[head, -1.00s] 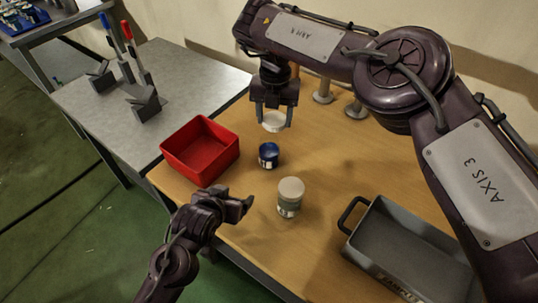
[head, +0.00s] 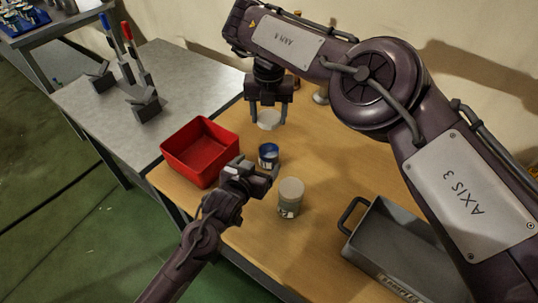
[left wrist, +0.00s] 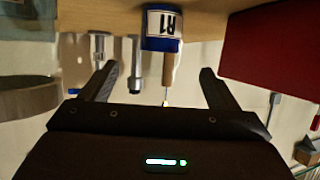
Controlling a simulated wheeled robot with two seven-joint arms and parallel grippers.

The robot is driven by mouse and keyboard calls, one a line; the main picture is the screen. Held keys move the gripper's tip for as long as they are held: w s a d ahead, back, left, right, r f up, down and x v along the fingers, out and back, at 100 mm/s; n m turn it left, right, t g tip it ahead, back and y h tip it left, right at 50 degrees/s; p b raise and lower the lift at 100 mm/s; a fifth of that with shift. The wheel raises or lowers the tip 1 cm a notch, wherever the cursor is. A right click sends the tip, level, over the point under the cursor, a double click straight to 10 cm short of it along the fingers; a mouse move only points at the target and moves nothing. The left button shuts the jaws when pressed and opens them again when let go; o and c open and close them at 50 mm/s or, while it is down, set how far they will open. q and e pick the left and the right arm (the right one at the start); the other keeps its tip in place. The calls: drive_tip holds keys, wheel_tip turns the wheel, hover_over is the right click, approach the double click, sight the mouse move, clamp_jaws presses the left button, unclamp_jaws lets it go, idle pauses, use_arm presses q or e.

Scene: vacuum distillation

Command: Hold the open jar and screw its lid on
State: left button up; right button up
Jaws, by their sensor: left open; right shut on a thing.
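The open blue jar (head: 268,151) stands upright on the wooden table. In the left wrist view the jar (left wrist: 162,30) appears upside down at the top, with an R1 label and a blue band. My left gripper (head: 259,174) is open and low, close to the jar on its near side. In the left wrist view the jar lies ahead, between the lines of the open fingers (left wrist: 157,85), with no visible contact. My right gripper (head: 268,108) is shut on a white lid (head: 268,122), held above and behind the jar. The lid's underside is hidden.
A closed jar with a pale lid (head: 290,198) stands near my left gripper, to the right. A red bin (head: 182,152) is left of the blue jar. A grey tray with a handle (head: 395,245) is at right. Metal posts (head: 320,95) stand near the wall.

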use_arm(q)
drive_tip(key=x, duration=0.9)
drive_tip(key=c, duration=1.4)
drive_tip(key=shift+c, duration=0.2)
use_arm(e)
hover_over(269, 141)
drive_tip(key=shift+f, duration=2.5)
drive_tip(key=shift+f, duration=0.1)
drive_tip(key=shift+f, duration=0.8)
drive_tip(key=shift+f, duration=0.55)
